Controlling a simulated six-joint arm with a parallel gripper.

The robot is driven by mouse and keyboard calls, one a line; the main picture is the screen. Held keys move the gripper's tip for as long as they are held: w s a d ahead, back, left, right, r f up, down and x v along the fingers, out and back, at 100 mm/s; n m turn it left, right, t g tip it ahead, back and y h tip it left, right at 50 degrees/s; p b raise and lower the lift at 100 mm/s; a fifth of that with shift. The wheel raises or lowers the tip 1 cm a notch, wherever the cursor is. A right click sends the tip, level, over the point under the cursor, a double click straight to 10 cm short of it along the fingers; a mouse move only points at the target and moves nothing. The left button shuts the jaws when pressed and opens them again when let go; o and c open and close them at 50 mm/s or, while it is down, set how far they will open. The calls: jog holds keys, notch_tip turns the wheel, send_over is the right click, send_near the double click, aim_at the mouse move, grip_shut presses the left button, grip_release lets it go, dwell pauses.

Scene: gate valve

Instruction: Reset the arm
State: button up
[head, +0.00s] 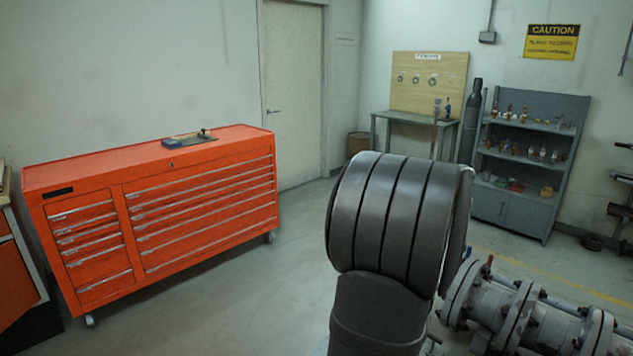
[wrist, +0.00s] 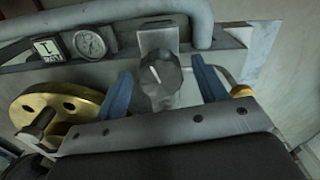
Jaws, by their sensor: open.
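My gripper (wrist: 161,68) shows in the wrist view with its two blue fingers spread apart. A dark faceted knob (wrist: 160,80) appears in the gap between the fingers. The fingers look apart from it, but I cannot tell how far away it is in depth. In the head view my dark grey arm link fills the middle foreground, and the gripper is not visible there.
In the wrist view, a brass flange (wrist: 55,108) is at left, a gauge (wrist: 90,43) above it and a grey pipe (wrist: 100,14) along the top. The head view shows flanged piping (head: 530,318), an orange tool chest (head: 195,205) and grey shelves (head: 525,150).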

notch_tip(320, 180, up, 17)
notch_tip(320, 180, down, 18)
jog(key=shift+r, duration=0.25)
jog(key=shift+r+n, duration=0.15)
jog(key=shift+n, duration=0.65)
jog(key=n, duration=0.9)
jog(key=shift+d+n, duration=0.1)
jog(key=shift+n, duration=2)
dwell(1.0)
